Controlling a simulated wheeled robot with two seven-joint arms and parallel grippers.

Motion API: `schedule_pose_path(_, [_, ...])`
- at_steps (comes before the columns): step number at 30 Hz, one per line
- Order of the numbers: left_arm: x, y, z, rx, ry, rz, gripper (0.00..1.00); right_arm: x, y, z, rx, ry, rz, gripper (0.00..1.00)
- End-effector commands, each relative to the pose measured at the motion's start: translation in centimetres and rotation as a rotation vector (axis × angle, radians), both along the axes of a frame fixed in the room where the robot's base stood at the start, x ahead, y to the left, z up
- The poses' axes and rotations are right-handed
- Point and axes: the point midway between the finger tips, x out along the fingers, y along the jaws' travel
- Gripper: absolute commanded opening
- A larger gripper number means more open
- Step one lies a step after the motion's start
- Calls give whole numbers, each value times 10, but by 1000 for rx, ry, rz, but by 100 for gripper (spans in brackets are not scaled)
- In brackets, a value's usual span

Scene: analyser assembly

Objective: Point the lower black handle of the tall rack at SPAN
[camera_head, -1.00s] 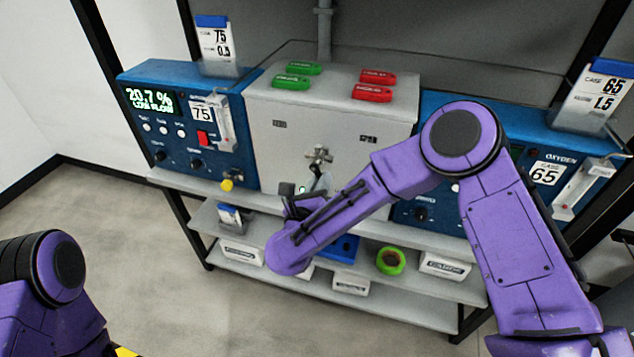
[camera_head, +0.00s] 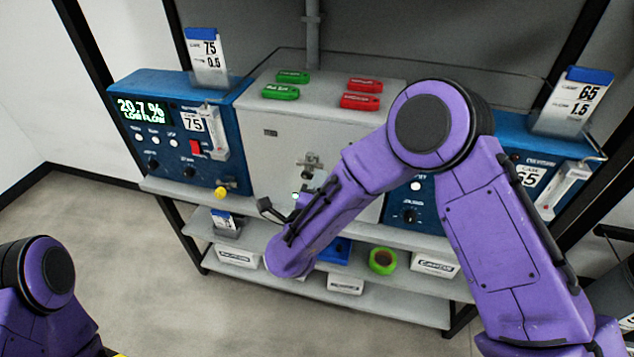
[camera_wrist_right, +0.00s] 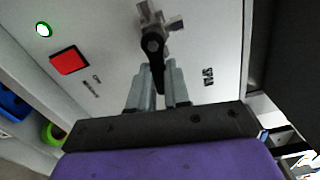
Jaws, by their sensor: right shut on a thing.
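The grey cabinet panel (camera_head: 285,165) carries a metal valve fitting (camera_head: 312,163). In the right wrist view the fitting (camera_wrist_right: 160,20) bears a black handle (camera_wrist_right: 154,48), which points down in that picture, between the grey fingers. My right gripper (camera_wrist_right: 157,88) is shut on this black handle. In the head view my right forearm hides most of the gripper and the handle; a dark part of the gripper shows left of the forearm. My left gripper is out of view.
A red square (camera_wrist_right: 69,61) and a lit green-ringed button (camera_wrist_right: 43,29) are on the panel near the gripper. Blue analysers (camera_head: 165,120) flank the cabinet. Green tags (camera_head: 281,92) and red tags (camera_head: 361,101) lie on top. Shelves below hold boxes (camera_head: 237,257) and a green roll (camera_head: 382,260).

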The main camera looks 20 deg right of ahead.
Motion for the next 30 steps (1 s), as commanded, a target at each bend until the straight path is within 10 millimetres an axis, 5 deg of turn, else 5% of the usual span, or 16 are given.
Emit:
schedule_pose_path(26, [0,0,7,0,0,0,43,-1,0,5,-136,95,1,0])
schedule_pose_path(27, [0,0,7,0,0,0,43,-1,0,5,-136,95,1,20])
schedule_pose_path(30, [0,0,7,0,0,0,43,-1,0,5,-136,95,1,43])
